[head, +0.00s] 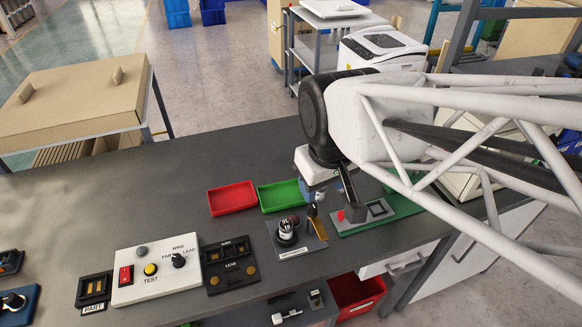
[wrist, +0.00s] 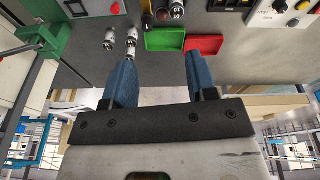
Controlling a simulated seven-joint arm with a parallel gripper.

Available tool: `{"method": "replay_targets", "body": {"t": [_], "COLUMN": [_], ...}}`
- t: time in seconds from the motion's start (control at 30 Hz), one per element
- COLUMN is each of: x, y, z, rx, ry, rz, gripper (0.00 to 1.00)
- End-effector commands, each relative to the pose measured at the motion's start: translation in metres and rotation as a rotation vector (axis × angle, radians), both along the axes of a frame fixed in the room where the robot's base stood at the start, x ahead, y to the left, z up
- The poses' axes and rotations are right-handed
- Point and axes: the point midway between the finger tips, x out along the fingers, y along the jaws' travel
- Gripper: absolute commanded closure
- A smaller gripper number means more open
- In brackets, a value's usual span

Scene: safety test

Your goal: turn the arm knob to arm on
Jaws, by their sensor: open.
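No knob with a readable "ARM" label shows. A black selector knob (head: 178,261) is on a white test panel (head: 141,287) marked WIRE, PART and LEAD. Another black knob-like part (head: 12,299) sits on a blue base at the left edge of the head view, partly cut off. My gripper (head: 312,195) is over the right part of the bench, near the green tray and well right of both knobs. In the wrist view its blue fingers (wrist: 160,78) are apart with nothing held between them. In the head view the fingertips are partly hidden by the arm.
Red (head: 232,198) and green (head: 284,195) trays lie behind a plate with a black-and-white round part (head: 286,232). A black LEAD holder (head: 231,265) and PART holder (head: 94,291) flank the panel. A green-based fixture (head: 374,216) stands right. Bench behind the panel is clear.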

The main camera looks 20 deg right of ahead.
Motion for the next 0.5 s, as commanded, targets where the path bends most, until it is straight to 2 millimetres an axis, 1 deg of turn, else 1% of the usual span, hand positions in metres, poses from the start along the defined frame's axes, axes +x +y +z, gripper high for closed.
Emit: {"method": "replay_targets", "body": {"t": [0.17,0.5], "x": [0.015,0.046], "y": [-0.004,-0.012], "z": [-0.012,-0.039], "rx": [-0.04,-0.112], "ry": [0.032,0.092], "rz": [0.2,0.66], "gripper": [0.48,0.48]}}
